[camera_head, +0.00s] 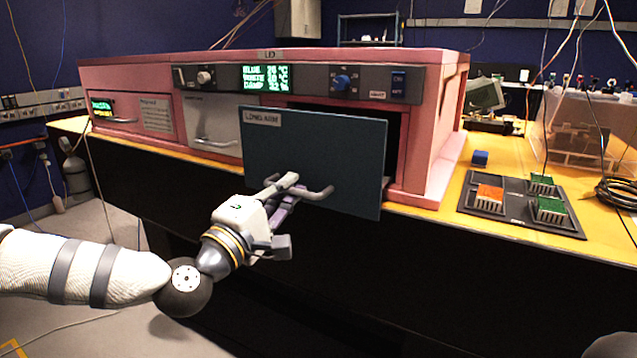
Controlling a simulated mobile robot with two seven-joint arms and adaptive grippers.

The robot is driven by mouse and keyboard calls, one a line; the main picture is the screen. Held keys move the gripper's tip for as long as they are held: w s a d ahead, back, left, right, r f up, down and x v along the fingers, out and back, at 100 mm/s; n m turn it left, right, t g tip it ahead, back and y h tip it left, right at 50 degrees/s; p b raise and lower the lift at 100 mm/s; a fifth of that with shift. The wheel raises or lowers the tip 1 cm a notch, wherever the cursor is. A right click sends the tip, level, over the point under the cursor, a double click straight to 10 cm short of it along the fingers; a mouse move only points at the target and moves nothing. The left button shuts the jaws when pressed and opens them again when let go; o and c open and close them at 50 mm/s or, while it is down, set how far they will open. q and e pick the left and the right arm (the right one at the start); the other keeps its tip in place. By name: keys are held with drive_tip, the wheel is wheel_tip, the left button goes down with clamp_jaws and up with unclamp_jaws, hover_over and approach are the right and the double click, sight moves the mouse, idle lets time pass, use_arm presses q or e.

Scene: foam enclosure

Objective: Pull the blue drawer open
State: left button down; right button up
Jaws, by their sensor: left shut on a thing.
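The blue drawer (345,150) is in the right part of the pink foam enclosure (432,150). Its dark blue front stands out from the enclosure, with a dark gap at the upper right behind it. A label is at its upper left. Its grey bar handle (318,192) runs across the front's lower part. My left gripper (287,186) is in front of the drawer, shut on the handle. The fingers hide the handle's left part. My right gripper is not in view; the inside of the drawer is hidden behind its front.
A white drawer (212,125) and a pink drawer (130,112) are left of the blue one, both with handles. A control panel (300,80) runs above. To the right, a dark tray (520,212) with green and orange blocks and a clear bin (575,130) stand on the yellow table (455,215).

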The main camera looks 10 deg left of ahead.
use_arm(q)
drive_tip(key=r+p+v, duration=0.1)
drive_tip(key=v, duration=0.6)
drive_tip(key=shift+s+r+p, duration=0.2)
drive_tip(key=shift+s+p, duration=0.05)
drive_tip(key=shift+p, duration=0.05)
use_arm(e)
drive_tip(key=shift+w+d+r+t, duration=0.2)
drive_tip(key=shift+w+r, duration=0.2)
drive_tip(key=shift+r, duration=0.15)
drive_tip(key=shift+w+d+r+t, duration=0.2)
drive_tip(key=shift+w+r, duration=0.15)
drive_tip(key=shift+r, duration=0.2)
use_arm(q)
drive_tip(key=c, duration=1.7)
unclamp_jaws()
drive_tip(key=v, duration=1.2)
